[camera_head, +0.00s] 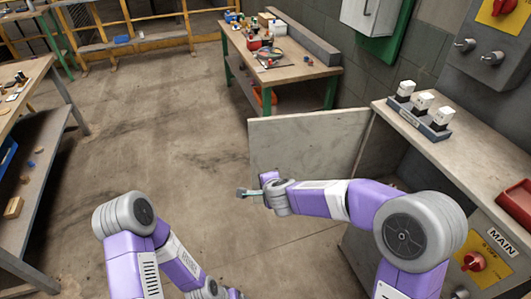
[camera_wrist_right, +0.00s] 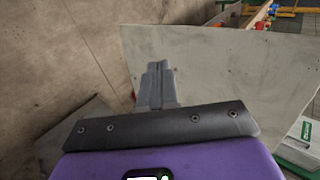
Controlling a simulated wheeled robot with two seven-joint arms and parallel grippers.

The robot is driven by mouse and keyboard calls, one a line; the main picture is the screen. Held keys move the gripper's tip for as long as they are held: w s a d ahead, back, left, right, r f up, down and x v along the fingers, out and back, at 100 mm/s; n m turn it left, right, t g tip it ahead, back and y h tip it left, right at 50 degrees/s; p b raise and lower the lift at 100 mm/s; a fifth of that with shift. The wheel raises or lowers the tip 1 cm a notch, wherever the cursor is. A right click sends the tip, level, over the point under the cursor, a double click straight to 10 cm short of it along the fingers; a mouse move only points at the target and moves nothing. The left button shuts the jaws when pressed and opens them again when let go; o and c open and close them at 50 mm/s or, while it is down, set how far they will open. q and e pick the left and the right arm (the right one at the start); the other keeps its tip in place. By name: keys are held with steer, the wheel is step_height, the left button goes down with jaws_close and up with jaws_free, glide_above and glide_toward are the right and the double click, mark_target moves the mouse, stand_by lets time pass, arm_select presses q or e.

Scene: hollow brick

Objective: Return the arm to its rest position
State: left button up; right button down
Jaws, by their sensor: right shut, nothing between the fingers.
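My right arm (camera_head: 320,198) reaches in from the right and stretches out level toward the left in the head view. Its gripper (camera_head: 243,193) is in front of the lower part of an open grey door panel (camera_head: 300,138); I cannot tell the gap between them. In the right wrist view the gripper's fingers (camera_wrist_right: 157,72) are together and empty, with the panel (camera_wrist_right: 225,65) behind them. My left arm (camera_head: 140,225) is folded low at the bottom left, and its gripper is out of the picture.
A grey cabinet (camera_head: 455,155) stands at the right, its door open. A tray with several white-topped items (camera_head: 418,122) is on it. A workbench (camera_head: 285,72) with tools is at the back, a shelf table (camera_head: 38,150) at the left. The floor between is clear.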

steer(key=shift+f, duration=0.1)
steer(key=s+d+f+n+g, duration=0.25)
steer(key=s+d+f, duration=0.2)
steer(key=f, duration=0.55)
steer(key=s+d+f+n+g, duration=0.2)
steer(key=s+d+f+n, duration=0.25)
steer(key=f, duration=0.45)
steer(key=s+f+n+g, duration=0.2)
steer(key=s+f, duration=0.2)
steer(key=s, duration=0.5)
steer(key=s+d+f+n+g+y+p, duration=0.1)
steer(key=s+f, duration=0.3)
steer(key=s, duration=0.5)
steer(key=shift+s+f+n+g, duration=0.2)
steer(key=shift+f+n+g, duration=0.25)
steer(key=shift+n, duration=0.45)
